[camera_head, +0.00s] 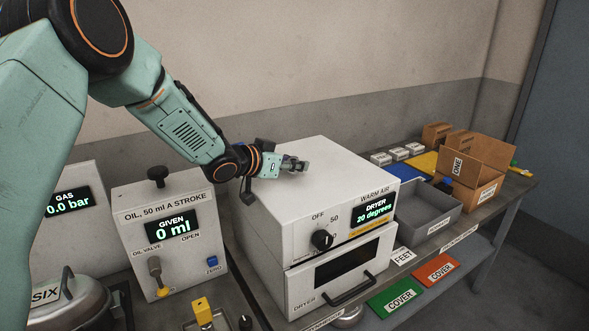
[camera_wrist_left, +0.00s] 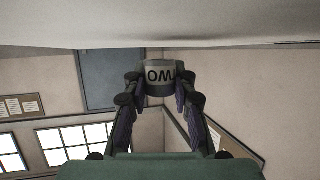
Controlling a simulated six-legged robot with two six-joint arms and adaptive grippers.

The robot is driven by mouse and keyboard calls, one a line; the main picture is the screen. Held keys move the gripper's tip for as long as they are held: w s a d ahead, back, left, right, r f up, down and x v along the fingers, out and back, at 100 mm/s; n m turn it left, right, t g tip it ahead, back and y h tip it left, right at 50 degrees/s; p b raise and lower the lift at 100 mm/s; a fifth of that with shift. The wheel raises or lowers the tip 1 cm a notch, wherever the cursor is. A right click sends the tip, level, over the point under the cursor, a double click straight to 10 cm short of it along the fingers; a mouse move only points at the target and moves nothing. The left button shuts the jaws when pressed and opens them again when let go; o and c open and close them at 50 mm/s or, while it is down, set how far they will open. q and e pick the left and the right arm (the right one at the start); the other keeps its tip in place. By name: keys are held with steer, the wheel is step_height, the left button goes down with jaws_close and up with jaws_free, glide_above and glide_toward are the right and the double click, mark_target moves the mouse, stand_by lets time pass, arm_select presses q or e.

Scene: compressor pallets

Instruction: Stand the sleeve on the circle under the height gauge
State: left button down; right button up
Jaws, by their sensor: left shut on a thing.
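My left gripper (camera_head: 290,163) is over the white top of the dryer, reaching in from the left. In the left wrist view my left gripper (camera_wrist_left: 162,95) is shut on a short grey cylinder, the sleeve (camera_wrist_left: 161,76), with dark lettering that shows upside down and seems to read TWO. In the head view the sleeve is too small and too much hidden by the fingers to make out clearly. No height gauge and no circle can be made out in either view. My right gripper is not in view.
The dryer (camera_head: 300,220) stands under my left gripper. Left of it is the oil unit (camera_head: 183,240) with a knob on top. Right of it are a grey tray (camera_head: 418,215), a cardboard box (camera_head: 480,165), a green cover (camera_head: 397,297) and a red cover (camera_head: 437,270).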

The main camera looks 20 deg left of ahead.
arm_select(q)
steer(key=shift+a+f, duration=0.15)
steer(key=shift+f, duration=0.65)
steer(key=shift+w+f, duration=0.1)
steer(key=shift+w, duration=0.1)
steer(key=c, duration=1.5)
jaws_free()
steer(key=o, duration=0.4)
steer(key=shift+s, duration=0.2)
steer(key=shift+w, duration=0.15)
